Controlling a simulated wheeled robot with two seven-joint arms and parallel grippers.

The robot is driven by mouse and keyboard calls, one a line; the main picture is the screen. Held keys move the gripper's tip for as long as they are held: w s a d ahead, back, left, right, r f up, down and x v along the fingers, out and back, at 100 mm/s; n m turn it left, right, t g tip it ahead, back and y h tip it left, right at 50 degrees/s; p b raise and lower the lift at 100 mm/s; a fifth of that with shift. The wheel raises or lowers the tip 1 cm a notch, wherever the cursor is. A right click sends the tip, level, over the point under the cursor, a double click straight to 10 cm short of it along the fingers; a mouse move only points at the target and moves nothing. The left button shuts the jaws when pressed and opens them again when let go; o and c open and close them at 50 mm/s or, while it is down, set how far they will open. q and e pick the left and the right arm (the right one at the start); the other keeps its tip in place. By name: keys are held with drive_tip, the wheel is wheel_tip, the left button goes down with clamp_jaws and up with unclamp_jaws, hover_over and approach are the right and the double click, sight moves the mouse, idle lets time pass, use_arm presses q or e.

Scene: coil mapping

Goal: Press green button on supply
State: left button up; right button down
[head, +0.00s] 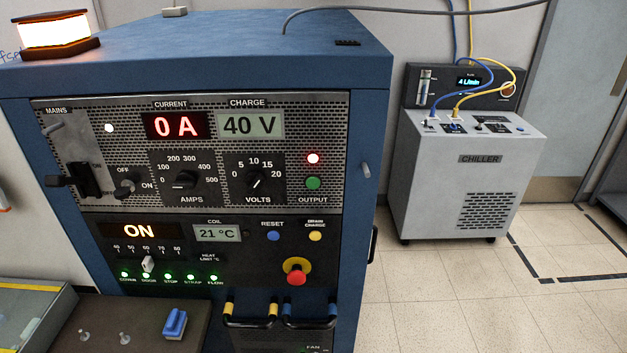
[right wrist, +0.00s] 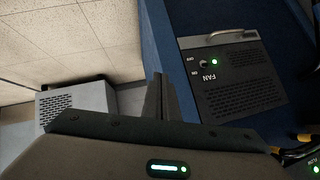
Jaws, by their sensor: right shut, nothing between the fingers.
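The supply (head: 360,217) is a blue cabinet filling the left and middle of the head view. Its green button (head: 313,183) sits at the right of the upper panel, above the word OUTPUT. The displays read 0 A (head: 174,125) and 40 V (head: 250,125). My right gripper (right wrist: 162,92) is shut and empty in the right wrist view, in front of the blue cabinet side, left of the fan panel (right wrist: 235,85). The green button is not in that view. Neither gripper shows in the head view.
A yellow-collared red stop knob (head: 296,271), a blue reset button (head: 273,236) and a yellow button (head: 315,236) are lower on the panel. A grey chiller (head: 465,180) stands right, with open floor between.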

sight(313, 182)
drive_tip(key=w+a+r+t+y+p, duration=0.1)
drive_tip(key=w+a+r, duration=0.2)
drive_tip(key=r, duration=0.8)
drive_tip(key=w+a+r+m+t+y, duration=0.1)
drive_tip(key=w+a+r+t+y, duration=0.2)
drive_tip(key=r, duration=0.7)
drive_tip(key=w+a+r+p, duration=0.1)
drive_tip(key=w+a+r, duration=0.3)
drive_tip(key=r, duration=0.7)
drive_tip(key=s+a+r+y, duration=0.2)
drive_tip(key=r, duration=0.7)
drive_tip(key=s+a+r+y+p, duration=0.1)
drive_tip(key=s+a+r+y, duration=0.1)
drive_tip(key=r, duration=0.7)
drive_tip(key=s+a+r+t+y+p, duration=0.1)
drive_tip(key=s+a+r+y, duration=0.1)
drive_tip(key=r, duration=0.8)
drive_tip(key=shift+s+a+y, duration=0.35)
drive_tip(key=shift+s+y, duration=0.35)
drive_tip(key=shift+s, duration=0.2)
drive_tip(key=shift+w, duration=0.2)
drive_tip(key=shift+w+b, duration=1.45)
drive_tip(key=shift+w, duration=2.8)
